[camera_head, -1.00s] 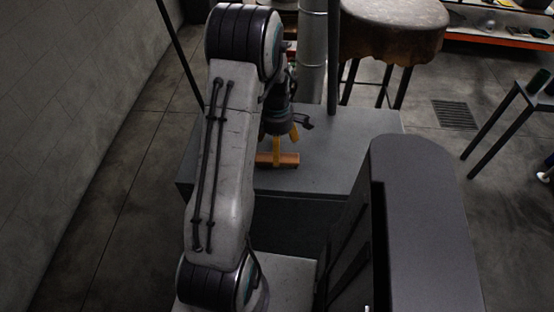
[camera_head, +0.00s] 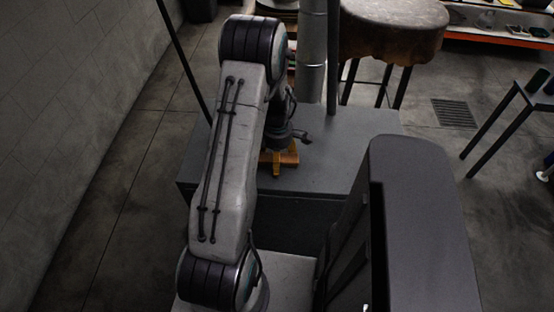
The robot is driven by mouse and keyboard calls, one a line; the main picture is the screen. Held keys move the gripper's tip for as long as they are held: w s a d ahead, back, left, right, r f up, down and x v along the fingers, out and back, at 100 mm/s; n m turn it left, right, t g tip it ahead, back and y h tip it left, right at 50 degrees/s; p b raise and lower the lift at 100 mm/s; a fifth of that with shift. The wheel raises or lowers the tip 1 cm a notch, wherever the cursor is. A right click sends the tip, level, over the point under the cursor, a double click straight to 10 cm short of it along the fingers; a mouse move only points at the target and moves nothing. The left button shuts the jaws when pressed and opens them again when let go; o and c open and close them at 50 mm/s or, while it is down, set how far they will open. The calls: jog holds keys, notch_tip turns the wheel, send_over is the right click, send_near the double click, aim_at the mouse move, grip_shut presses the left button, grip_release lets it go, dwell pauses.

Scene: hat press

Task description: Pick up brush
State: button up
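The brush (camera_head: 290,158) looks like a small orange-brown wooden block lying on top of the grey box-shaped table. It is partly covered by my gripper. My gripper (camera_head: 281,158) points down at the brush, with one yellow finger showing on its near side. The other finger is mostly hidden behind the gripper body and arm. The fingertips are at the height of the brush. I cannot tell whether they press on it or stand apart from it.
The grey table (camera_head: 350,150) is otherwise clear to the right of the brush. A grey vertical pipe (camera_head: 312,60) and a thin dark post stand behind it. A brown-topped stool (camera_head: 393,30) is at the back right. A dark metal frame (camera_head: 505,115) stands far right.

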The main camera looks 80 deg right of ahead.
jog(key=c, duration=1.1)
jog(key=shift+o, duration=0.2)
jog(key=shift+r, duration=0.1)
jog(key=shift+d+r, duration=0.1)
jog(key=shift+r, duration=0.45)
jog(key=r, duration=0.3)
jog(key=shift+s+a+r+b, duration=0.2)
jog(key=shift+s+a+b, duration=0.2)
jog(key=s+a+r+b, duration=0.1)
jog(key=s+a+r, duration=0.5)
jog(key=s+a, duration=0.1)
jog(key=shift+a+r, duration=0.2)
jog(key=shift+a, duration=0.35)
jog(key=o, duration=0.6)
jog(key=shift+c, duration=0.2)
jog(key=c, duration=0.4)
jog(key=shift+c, duration=0.4)
